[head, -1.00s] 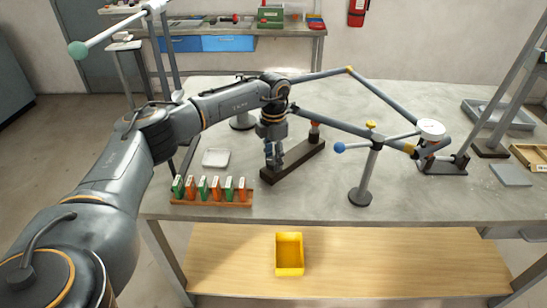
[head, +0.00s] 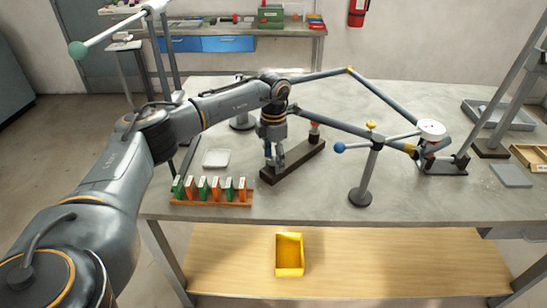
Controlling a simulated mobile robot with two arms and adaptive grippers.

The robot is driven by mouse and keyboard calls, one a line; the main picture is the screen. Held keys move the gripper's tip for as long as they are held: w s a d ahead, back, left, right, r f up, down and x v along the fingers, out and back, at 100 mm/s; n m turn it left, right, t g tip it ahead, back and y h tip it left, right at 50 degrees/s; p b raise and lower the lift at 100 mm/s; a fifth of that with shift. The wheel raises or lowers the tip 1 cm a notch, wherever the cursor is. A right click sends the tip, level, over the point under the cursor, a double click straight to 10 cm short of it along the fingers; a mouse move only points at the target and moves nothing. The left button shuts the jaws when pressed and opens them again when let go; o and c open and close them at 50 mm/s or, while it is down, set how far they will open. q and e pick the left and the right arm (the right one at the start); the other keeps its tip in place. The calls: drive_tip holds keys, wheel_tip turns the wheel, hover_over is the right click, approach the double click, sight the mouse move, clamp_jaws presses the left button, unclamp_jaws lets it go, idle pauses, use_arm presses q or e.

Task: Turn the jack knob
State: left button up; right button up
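My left gripper (head: 274,164) points straight down over the left end of a long dark bar (head: 300,158) on the grey table. Its fingertips are at the bar's top, and I cannot tell whether they are open or closed around something there. A round orange-red knob (head: 315,126) stands on a post at the bar's far right end, apart from the gripper. I cannot tell for sure which part is the jack knob; one may be hidden behind the fingers. My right gripper is not in view.
A rack of green and orange clips (head: 212,199) and a white dish (head: 216,158) lie left of the bar. A post stand with a blue ball (head: 339,148) and jointed grey tubes (head: 350,128) stand to the right. A yellow bin (head: 289,254) sits on the lower shelf.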

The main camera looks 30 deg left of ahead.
sight(274, 160)
use_arm(q)
wheel_tip(274, 160, up, 12)
idle(0.6)
idle(0.5)
